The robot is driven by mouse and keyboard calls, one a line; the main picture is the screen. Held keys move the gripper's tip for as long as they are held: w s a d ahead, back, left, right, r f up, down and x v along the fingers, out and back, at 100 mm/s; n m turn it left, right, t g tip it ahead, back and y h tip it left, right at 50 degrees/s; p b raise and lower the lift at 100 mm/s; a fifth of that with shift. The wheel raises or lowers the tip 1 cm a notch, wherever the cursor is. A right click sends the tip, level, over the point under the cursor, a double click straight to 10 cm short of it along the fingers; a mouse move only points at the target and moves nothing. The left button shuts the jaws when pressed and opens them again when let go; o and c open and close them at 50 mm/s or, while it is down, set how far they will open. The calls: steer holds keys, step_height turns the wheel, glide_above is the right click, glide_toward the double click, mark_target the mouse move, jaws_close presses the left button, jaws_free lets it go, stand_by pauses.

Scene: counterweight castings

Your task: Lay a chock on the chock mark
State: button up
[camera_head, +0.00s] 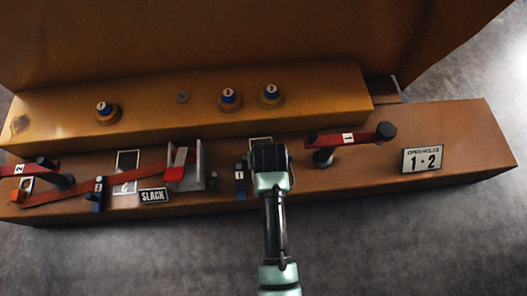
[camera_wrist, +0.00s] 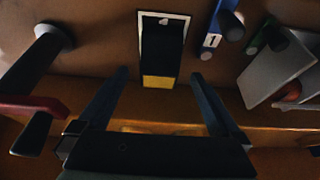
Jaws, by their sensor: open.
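A black block with a yellow end (camera_wrist: 161,55), which looks like a chock, lies inside a white-outlined dark mark (camera_wrist: 164,18) in the wrist view. I cannot tell for sure how far it sits above the mark's surface. In the head view the mark's pale edge (camera_head: 260,141) shows just behind my gripper, and the block is hidden. My gripper (camera_wrist: 160,76) is open, its two fingers on either side of the block's yellow end with gaps to both. In the head view my gripper (camera_head: 268,158) is over the middle of the lower brown ledge.
A blue tag marked 1 (camera_wrist: 212,40) and a grey upright plate (camera_head: 199,165) stand near the mark. A red lever (camera_head: 346,138) on a dark post is to the right, and a long red bar (camera_head: 95,187) lies left. Blue-topped knobs (camera_head: 228,97) stand on the upper ledge.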

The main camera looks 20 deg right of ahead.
steer(key=p+v, duration=0.3)
steer(key=v, duration=0.3)
steer(key=shift+r, duration=0.35)
steer(key=shift+s, duration=0.2)
